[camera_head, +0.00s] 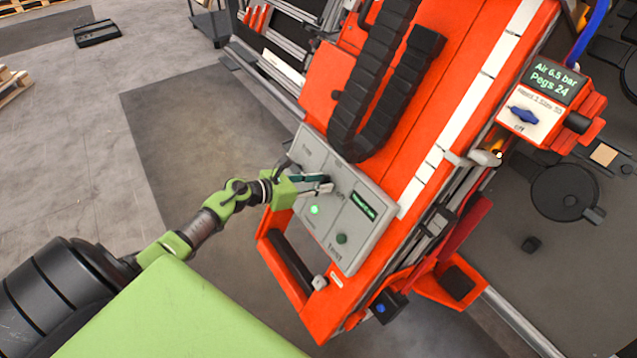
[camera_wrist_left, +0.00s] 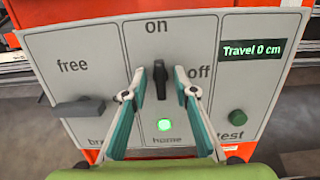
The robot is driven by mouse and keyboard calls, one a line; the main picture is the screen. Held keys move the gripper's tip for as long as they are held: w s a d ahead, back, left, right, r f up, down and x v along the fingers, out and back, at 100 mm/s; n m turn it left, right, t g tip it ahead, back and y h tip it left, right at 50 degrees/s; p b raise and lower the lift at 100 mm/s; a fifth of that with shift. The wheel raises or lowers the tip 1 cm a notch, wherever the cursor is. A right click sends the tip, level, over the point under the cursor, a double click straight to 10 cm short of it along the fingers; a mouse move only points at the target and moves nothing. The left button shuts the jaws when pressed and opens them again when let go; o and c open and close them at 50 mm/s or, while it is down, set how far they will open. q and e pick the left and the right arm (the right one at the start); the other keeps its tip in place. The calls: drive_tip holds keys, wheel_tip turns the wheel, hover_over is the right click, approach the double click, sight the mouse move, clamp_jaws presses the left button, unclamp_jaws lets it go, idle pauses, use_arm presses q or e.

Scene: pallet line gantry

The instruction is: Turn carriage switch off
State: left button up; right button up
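The carriage switch is a black knob (camera_wrist_left: 160,80) on a grey control panel (camera_wrist_left: 110,50). It stands about upright, its upper end toward the printed "on"; "off" is printed to its right. My left gripper (camera_wrist_left: 159,82) is open, with one finger on each side of the knob. I see a gap on both sides, but cannot tell how deep the fingers reach. In the head view my left gripper (camera_head: 326,183) is at the panel (camera_head: 375,237) and covers most of the knob. My right gripper is not in view.
On the panel are a dark lever (camera_wrist_left: 80,107) by "free", a lit green lamp (camera_wrist_left: 164,125) marked "home", a green "test" button (camera_wrist_left: 237,117) and a display (camera_wrist_left: 251,49) reading "Travel 0 cm". A box with a blue knob (camera_head: 523,115) sits at upper right.

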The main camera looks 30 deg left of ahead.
use_arm(q)
clamp_jaws()
drive_tip(key=n+p, duration=0.2)
drive_tip(key=n, duration=0.1)
drive_tip(key=shift+r, duration=0.15)
drive_tip(key=n+p, duration=0.3)
drive_tip(key=n, duration=0.1)
drive_tip(key=shift+y, duration=0.4)
drive_tip(key=n+p, duration=0.4)
drive_tip(key=n, duration=0.2)
drive_tip(key=shift+a+n, duration=0.15)
drive_tip(key=shift+n, duration=0.25)
drive_tip(key=shift+f+n+y+p, duration=0.2)
drive_tip(key=shift+n+y+p, duration=0.2)
drive_tip(key=shift+n+p, duration=1.5)
drive_tip(key=shift+n+b, duration=0.35)
drive_tip(key=shift+n, duration=0.25)
